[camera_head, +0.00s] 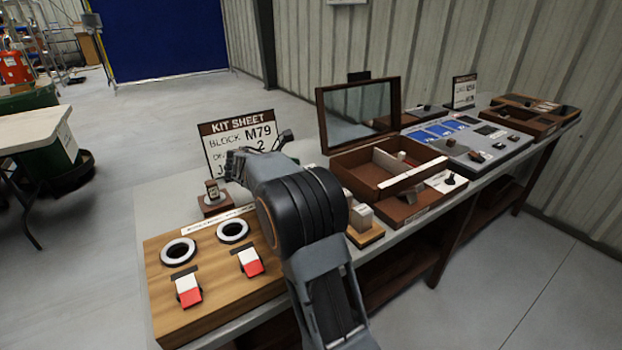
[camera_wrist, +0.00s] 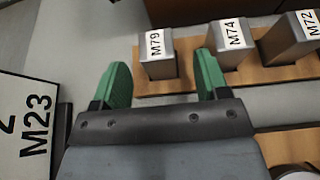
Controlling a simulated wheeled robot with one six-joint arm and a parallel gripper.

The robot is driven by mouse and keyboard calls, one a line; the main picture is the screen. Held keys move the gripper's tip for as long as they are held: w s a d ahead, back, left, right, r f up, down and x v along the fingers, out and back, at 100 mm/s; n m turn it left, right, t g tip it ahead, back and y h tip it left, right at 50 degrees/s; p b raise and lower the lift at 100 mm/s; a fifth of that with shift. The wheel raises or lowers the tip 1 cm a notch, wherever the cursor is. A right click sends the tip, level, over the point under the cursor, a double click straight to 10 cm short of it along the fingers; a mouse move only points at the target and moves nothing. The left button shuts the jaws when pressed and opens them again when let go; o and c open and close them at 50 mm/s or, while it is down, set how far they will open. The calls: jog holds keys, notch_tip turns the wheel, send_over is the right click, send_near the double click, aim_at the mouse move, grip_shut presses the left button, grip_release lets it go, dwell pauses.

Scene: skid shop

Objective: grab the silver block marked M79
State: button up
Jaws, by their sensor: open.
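The silver block marked M79 (camera_wrist: 158,66) stands in a wooden rack (camera_wrist: 190,83) in the wrist view, its white label on top. It appears between the two green fingers of my gripper (camera_wrist: 163,62), near the tips, with a gap to each finger. The gripper is open and empty. The right finger appears close to the silver block marked M74 (camera_wrist: 229,57). In the head view my arm hides the gripper fingers and part of the rack (camera_head: 366,237). Silver blocks show there, but their marks cannot be read.
The block marked M72 (camera_wrist: 291,45) stands further right. The kit sheet (camera_head: 240,139) reads block M79; a card reading M23 (camera_wrist: 27,125) is at the wrist view's left. A wooden board (camera_head: 212,275) with rings and red-white switches lies in front. A brown divided box (camera_head: 385,169) stands beyond the rack.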

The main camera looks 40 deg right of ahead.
jog(key=shift+f+b+x, duration=0.2)
jog(key=shift+b+x, duration=0.65)
jog(key=shift+x, duration=1.75)
jog(key=shift+w, duration=0.15)
jog(key=shift+a, duration=0.1)
jog(key=c, duration=1.1)
jog(key=shift+r, duration=0.1)
